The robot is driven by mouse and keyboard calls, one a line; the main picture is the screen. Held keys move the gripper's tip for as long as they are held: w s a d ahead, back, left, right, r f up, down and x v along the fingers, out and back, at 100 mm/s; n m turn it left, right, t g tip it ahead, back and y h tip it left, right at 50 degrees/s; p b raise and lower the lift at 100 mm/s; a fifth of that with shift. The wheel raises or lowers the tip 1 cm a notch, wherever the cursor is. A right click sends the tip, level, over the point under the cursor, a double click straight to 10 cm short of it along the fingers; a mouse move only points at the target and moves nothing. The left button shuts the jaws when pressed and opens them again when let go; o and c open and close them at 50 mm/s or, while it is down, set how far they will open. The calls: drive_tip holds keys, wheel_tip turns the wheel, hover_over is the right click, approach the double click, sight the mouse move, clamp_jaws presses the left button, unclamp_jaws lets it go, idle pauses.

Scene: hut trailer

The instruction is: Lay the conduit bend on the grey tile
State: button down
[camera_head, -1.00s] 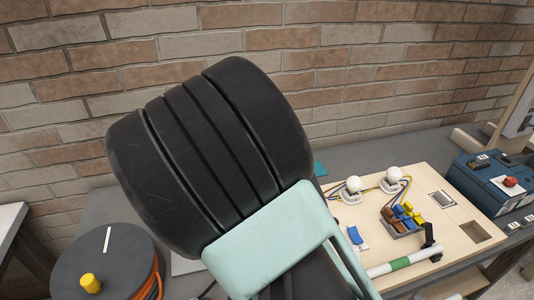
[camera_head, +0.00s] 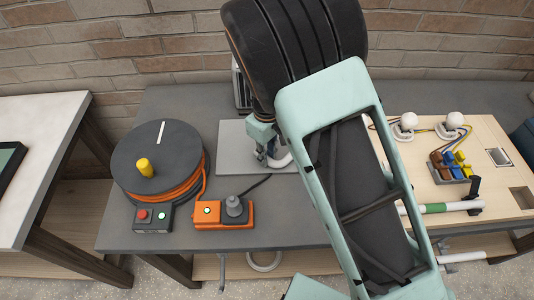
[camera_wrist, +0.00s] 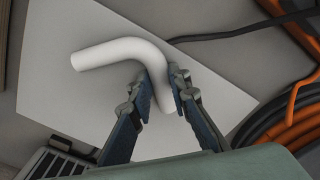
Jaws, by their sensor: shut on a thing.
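The conduit bend (camera_wrist: 119,49) is a white curved tube, held between the two fingers of my gripper (camera_wrist: 160,86) in the wrist view. Its free end points left in that view. The grey tile (camera_wrist: 70,105) lies behind and around it as a flat light-grey square. In the head view my gripper (camera_head: 267,148) is over the tile (camera_head: 236,150), and a short part of the white bend (camera_head: 283,160) shows beside it. My arm hides the tile's right part. I cannot tell whether the bend touches the tile.
A cable reel (camera_head: 160,160) with orange cable stands left of the tile. A control box (camera_head: 152,218) and an orange pedestal switch (camera_head: 222,212) sit in front. A wooden wiring board (camera_head: 497,145) is at right. A dark vented device (camera_wrist: 55,160) lies near the tile's edge.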

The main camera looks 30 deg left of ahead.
drive_tip(key=c, duration=1.8)
unclamp_jaws()
drive_tip(key=shift+b, duration=0.3)
wheel_tip(320, 180, up, 12)
drive_tip(key=shift+r, duration=0.15)
